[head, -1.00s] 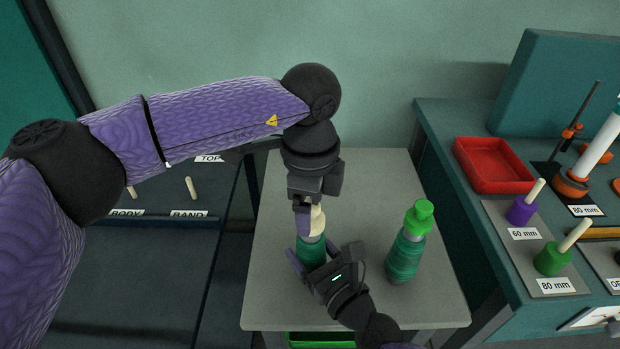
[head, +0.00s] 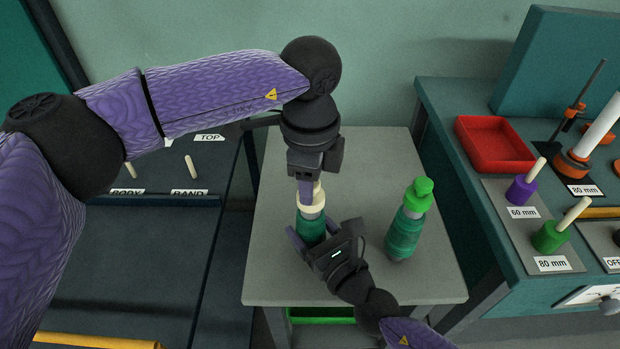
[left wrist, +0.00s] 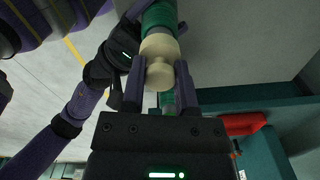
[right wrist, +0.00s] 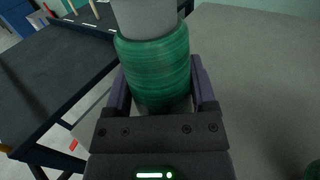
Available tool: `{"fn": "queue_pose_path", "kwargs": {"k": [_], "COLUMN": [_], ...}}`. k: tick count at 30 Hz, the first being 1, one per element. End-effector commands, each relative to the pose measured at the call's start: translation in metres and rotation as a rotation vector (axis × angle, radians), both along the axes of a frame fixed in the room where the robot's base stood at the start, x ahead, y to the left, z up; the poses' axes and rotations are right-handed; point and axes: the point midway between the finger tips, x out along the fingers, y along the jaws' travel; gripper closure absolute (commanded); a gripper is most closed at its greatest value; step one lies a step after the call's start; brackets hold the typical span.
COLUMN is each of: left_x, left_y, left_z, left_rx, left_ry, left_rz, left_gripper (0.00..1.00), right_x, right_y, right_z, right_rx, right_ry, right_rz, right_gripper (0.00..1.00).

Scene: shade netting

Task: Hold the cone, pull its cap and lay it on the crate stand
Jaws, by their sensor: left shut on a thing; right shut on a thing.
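A cone (head: 311,230) wound with green thread stands upright over the left part of the grey-topped crate stand (head: 280,180). My right gripper (head: 322,243) is shut on its green body, which also fills the right wrist view (right wrist: 153,65). A cream cap (head: 312,209) with a knob sits above the cone's pale neck. My left gripper (head: 310,190) points down from above and is shut on the cap, whose knob lies between its fingers in the left wrist view (left wrist: 160,72). I cannot tell whether cap and cone are touching.
Another green cone (head: 404,236) with a green cap stands on the right of the stand. A green crate (head: 320,315) is underneath. A bench with a red tray (head: 493,146) and labelled pegs is at right; a dark rack is at left. The stand's back is clear.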

Motion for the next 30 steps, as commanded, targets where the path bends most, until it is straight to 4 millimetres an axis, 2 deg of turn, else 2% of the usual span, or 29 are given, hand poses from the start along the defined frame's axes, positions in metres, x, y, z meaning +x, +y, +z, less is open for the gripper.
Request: {"fn": "queue_pose_path", "kwargs": {"k": [17, 30], "left_x": [0.0, 0.0], "left_y": [0.0, 0.0], "left_z": [0.001, 0.016], "left_rx": [0.0, -0.001], "left_ry": [0.0, -0.002], "left_rz": [0.0, 0.0], "left_gripper": [1.0, 1.0], "right_x": [0.0, 0.0], "right_y": [0.0, 0.0], "right_z": [0.0, 0.0], "right_rx": [0.0, 0.0], "right_ry": [0.001, 0.001], "right_rz": [0.0, 0.0], "right_gripper": [1.0, 1.0]}}
